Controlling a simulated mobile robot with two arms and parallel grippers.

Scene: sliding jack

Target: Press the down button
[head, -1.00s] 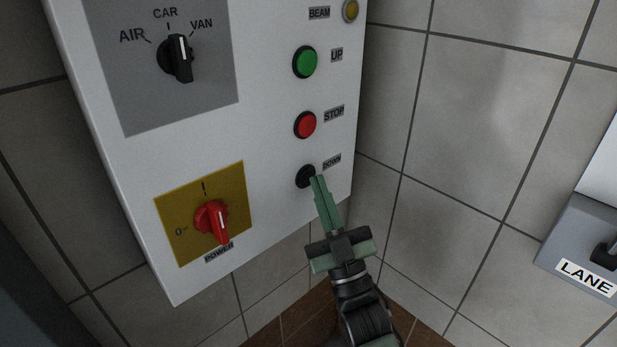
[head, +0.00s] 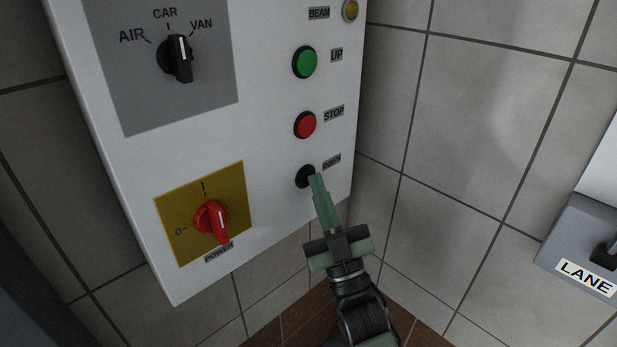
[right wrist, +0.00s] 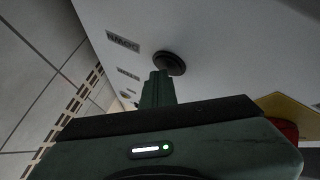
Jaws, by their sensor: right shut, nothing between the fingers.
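The black down button (head: 304,176) sits low on the white control panel (head: 270,150), beside its DOWN label (head: 332,161). My right gripper (head: 316,178) is shut and empty, with its green fingertips at the lower right edge of the button. The tips overlap the button's edge in the head view; I cannot tell whether they touch it. In the right wrist view the round black button (right wrist: 170,63) shows just beyond the fingertips (right wrist: 158,76), with a little of the panel seen around it. My left gripper is not in view.
Above are the red STOP button (head: 305,125) and green UP button (head: 305,62). The red power switch (head: 212,221) is on a yellow plate to the left, below the AIR/CAR/VAN selector (head: 178,58). A grey LANE box (head: 585,245) stands at the right. Tiled wall lies between.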

